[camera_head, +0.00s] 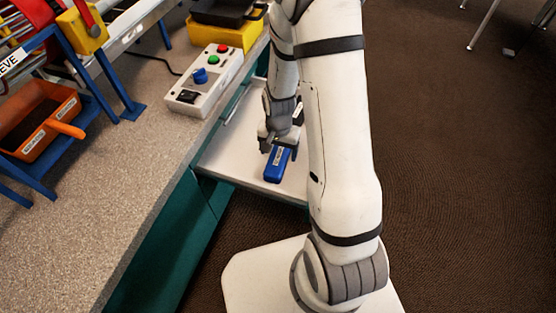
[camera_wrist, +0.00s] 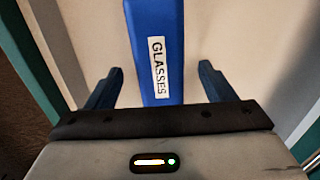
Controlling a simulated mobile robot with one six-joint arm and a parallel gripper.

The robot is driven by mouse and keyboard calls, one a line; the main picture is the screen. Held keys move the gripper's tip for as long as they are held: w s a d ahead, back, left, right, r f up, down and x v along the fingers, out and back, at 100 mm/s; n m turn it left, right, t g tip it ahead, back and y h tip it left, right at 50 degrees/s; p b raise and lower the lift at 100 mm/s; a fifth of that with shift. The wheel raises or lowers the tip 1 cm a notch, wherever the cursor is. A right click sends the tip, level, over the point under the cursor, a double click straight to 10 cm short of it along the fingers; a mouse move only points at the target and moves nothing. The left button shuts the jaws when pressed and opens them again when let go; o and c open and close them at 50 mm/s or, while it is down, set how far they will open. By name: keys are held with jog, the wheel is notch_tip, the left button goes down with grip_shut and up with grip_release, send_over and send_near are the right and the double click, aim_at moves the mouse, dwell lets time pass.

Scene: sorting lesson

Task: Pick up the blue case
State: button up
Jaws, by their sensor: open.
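The blue case (camera_head: 276,167) lies on a pale, low surface like an open drawer, beside the counter. In the wrist view the blue case (camera_wrist: 153,40) carries a white label reading "GLASSES" and runs up out of the top of the picture. My gripper (camera_head: 268,143) is over the upper end of the case in the head view. In the wrist view my gripper (camera_wrist: 160,82) is open, with one dark blue finger on each side of the case and a gap on both sides. The case's near end is hidden behind the gripper body.
The pale drawer (camera_head: 229,166) has teal sides. On the speckled counter (camera_head: 110,200) stand a control box (camera_head: 203,82) with buttons, a yellow case (camera_head: 222,34), an orange scoop-like tray (camera_head: 40,118) and a blue-framed rack (camera_head: 105,80).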

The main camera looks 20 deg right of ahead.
notch_tip(320, 180, down, 3)
jog(key=shift+r, duration=0.1)
jog(key=shift+r, duration=0.1)
jog(key=shift+c, duration=0.3)
jog(key=c, duration=1)
